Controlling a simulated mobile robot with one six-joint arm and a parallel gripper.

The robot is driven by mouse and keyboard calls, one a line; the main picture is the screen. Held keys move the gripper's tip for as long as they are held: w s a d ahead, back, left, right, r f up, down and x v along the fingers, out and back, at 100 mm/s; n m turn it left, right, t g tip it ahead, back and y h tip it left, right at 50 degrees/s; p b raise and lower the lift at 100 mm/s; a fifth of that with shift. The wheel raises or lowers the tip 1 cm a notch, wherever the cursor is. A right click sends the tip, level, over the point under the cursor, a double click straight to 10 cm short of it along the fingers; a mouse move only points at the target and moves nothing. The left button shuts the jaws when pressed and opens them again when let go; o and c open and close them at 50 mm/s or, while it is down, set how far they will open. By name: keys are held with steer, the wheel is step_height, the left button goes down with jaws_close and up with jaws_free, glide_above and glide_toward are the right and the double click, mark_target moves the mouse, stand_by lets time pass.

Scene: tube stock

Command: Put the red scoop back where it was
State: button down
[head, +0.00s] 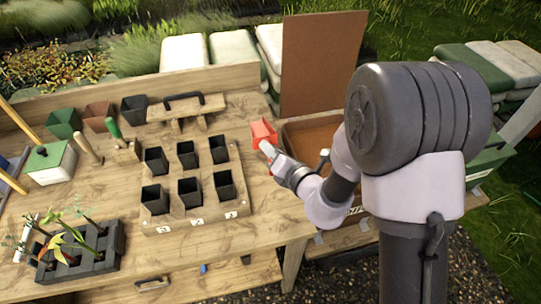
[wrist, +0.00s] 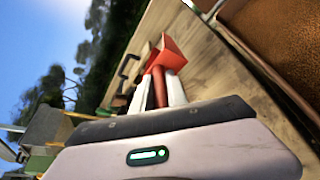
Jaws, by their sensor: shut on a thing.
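The red scoop (head: 263,133) is held up at the end of my arm, near the right end of the wooden bench. My gripper (head: 269,149) is shut on its red handle. In the wrist view the scoop (wrist: 172,53) points away from me, its handle between the two pale fingers of my gripper (wrist: 158,92). Beside it, on the right, stands a wooden bin of brown soil (head: 310,137); the soil also shows in the wrist view (wrist: 282,40). I cannot tell how high the scoop is above the bench.
A wooden block with several black pots (head: 187,156) stands left of the scoop. Behind it is a wooden tamper with a black handle (head: 185,113). A green-handled tool (head: 114,128) stands in a holder. A dark tray of seedlings (head: 80,252) is front left. A brown board (head: 320,62) rises behind the bin.

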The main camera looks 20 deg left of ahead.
steer(key=s+d+f+n+g+y+p, duration=0.1)
steer(key=s+d+n+g+y+p, duration=0.1)
steer(key=d+n+g+y+p, duration=0.25)
steer(key=shift+h, duration=0.65)
steer(key=f+b, duration=0.3)
steer(key=d+f+b, duration=0.1)
steer(key=f+b, duration=0.2)
steer(key=b, duration=0.1)
steer(key=shift+w+d+f, duration=0.1)
steer(key=shift+d+f, duration=0.05)
steer(key=shift+f, duration=0.25)
steer(key=shift+f+b, duration=0.6)
steer(key=c, duration=1.3)
jaws_free()
steer(key=shift+o, duration=0.2)
